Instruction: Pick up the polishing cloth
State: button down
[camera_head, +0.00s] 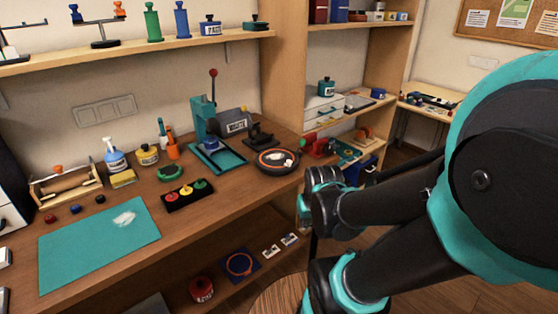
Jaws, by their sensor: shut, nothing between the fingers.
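I cannot tell for sure which thing is the polishing cloth. A small white crumpled patch (124,218) lies on the teal mat (75,262) at the front left of the workbench, and it could be cloth or powder. A flat dark blue square (229,275) with an orange ring lies on the lower shelf. A yellow block (123,179), like a sponge, sits at the back of the bench. My arm fills the right side, with its folded links right of the bench. My gripper's fingers do not show.
The wooden workbench (215,200) carries a lever press (212,125), a round dark dish (264,168) with white bits, and a black block with coloured knobs (186,195). A red tin (202,289) stands on the lower shelf. Upright shelves (345,55) stand behind my arm.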

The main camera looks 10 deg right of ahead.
aim_at(120, 180)
jog(key=j+u, duration=0.2)
jog(key=u, duration=0.35)
jog(key=l+u, duration=0.2)
jog(key=u, duration=0.5)
jog(key=j, duration=0.5)
jog(key=i+j+u, duration=0.1)
jog(key=j, duration=0.4)
jog(key=i+j, duration=0.1)
jog(key=j, duration=0.4)
jog(key=k+z, duration=0.05)
